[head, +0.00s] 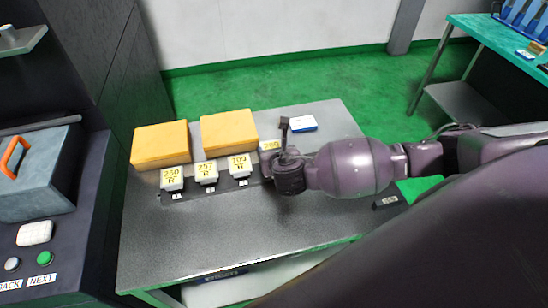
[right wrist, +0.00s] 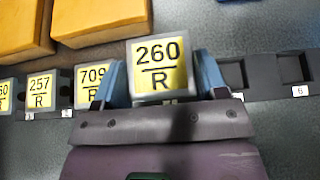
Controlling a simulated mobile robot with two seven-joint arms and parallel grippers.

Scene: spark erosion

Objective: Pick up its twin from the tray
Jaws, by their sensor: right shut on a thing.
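My right gripper (head: 272,158) is shut on a white block with a yellow label (head: 270,146). In the right wrist view the blue fingers of the gripper (right wrist: 162,78) stand on either side of this block (right wrist: 158,66), and its label reads 260 R. Another block labelled 260 R (head: 172,179) sits at the left end of the dark slotted tray (head: 188,196). Blocks labelled 257 R (head: 206,172) and 709 R (head: 239,166) sit to its right in the tray. My left gripper is not in view.
Two orange-yellow blocks (head: 160,145) (head: 229,132) lie behind the tray on the grey table (head: 240,225). A blue-and-white item (head: 303,123) lies at the back. Empty tray slots (right wrist: 295,68) show right of the gripper. A control panel (head: 38,265) stands at left.

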